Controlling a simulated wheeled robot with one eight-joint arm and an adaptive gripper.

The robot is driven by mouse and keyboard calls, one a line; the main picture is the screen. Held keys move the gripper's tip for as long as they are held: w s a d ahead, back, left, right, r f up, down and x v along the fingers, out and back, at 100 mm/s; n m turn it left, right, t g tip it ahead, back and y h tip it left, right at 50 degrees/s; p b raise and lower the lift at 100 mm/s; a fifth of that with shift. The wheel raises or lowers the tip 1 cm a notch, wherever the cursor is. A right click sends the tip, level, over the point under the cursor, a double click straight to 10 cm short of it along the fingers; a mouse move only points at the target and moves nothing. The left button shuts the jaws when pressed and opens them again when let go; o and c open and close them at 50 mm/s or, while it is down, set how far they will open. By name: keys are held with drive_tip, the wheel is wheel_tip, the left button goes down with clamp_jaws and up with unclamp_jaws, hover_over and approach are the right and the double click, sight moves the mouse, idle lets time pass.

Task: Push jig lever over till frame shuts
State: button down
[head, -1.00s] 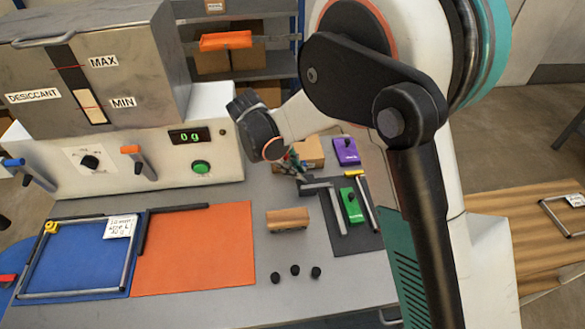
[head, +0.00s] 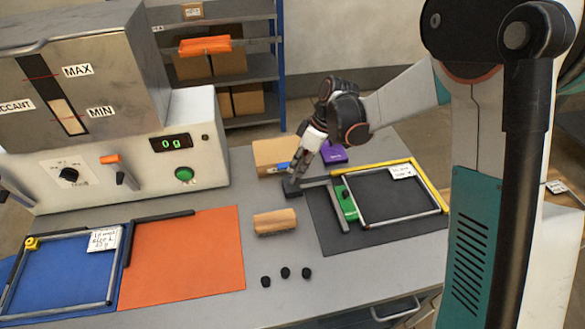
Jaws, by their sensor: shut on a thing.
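The jig is a black mat (head: 325,228) with grey bars (head: 339,212) at its left edge. A frame (head: 400,219) with yellow and grey sides lies on it; its corners look met, but small gaps cannot be told. A green block (head: 346,205) with a dark knob sits between the bar and the frame's left side. My gripper (head: 293,184) points down, shut at a dark block on the left end of the upper grey bar, apparently the jig lever (head: 317,184). The fingertips are small and dark, so the exact grip is unclear.
A brown block (head: 275,222) and several black knobs (head: 286,272) lie left of the jig. An orange mat (head: 190,260) and a blue mat with a frame (head: 62,274) lie left.

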drive_tip(key=shift+w+d+f+g+y+b, duration=0.15)
drive_tip(key=shift+d+y+b, duration=0.2)
drive_tip(key=shift+y, duration=0.2)
drive_tip(key=shift+w+d+f+g+y+b, duration=0.15)
drive_tip(key=shift+d+y+b, duration=0.2)
drive_tip(key=shift+y, duration=0.2)
drive_tip(key=c, duration=1.7)
unclamp_jaws()
drive_tip(key=shift+s, duration=0.1)
drive_tip(key=v, duration=1.2)
drive_tip(key=shift+d, duration=0.15)
drive_tip(key=shift+f, duration=0.1)
